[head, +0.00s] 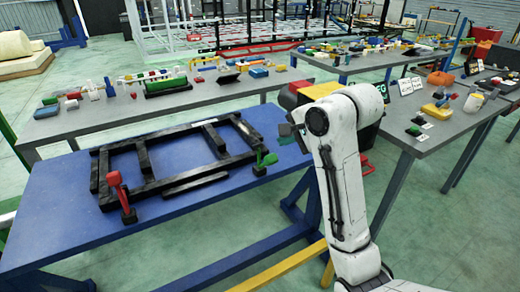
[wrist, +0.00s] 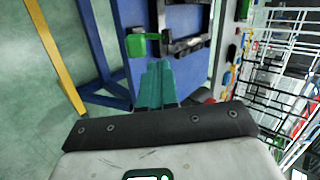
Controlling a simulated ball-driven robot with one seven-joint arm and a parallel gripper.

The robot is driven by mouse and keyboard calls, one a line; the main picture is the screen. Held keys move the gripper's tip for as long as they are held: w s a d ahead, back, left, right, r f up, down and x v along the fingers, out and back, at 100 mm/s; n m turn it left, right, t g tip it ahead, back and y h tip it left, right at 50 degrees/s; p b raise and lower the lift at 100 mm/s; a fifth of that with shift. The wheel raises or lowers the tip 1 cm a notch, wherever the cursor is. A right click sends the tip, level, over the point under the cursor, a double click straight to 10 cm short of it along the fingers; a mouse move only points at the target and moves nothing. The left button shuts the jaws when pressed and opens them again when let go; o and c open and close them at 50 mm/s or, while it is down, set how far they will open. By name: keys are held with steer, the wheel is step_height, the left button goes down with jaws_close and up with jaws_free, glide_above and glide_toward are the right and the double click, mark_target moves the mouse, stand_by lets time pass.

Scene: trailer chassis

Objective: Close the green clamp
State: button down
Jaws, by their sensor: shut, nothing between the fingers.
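The green clamp (head: 268,159) sits at the near right corner of the black chassis frame (head: 150,160), on a dark base, with its green handle raised. In the wrist view the green clamp (wrist: 136,46) is just beyond my fingertips. My gripper (head: 286,131) is above the right end of the blue table, up and to the right of the clamp. In the wrist view the teal fingers of my gripper (wrist: 157,68) are together and empty, pointing towards the clamp. I see no clear contact between them.
A red clamp (head: 115,190) stands at the frame's near left corner, its handle raised. The frame lies on a blue table (head: 60,220). Grey tables with tools and parts stand behind (head: 225,92) and at right (head: 450,130). A bin (head: 370,125) stands behind my arm.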

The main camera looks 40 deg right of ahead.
steer(key=shift+f, duration=0.1)
steer(key=x, duration=1)
steer(key=shift+w, duration=0.15)
stand_by(0.4)
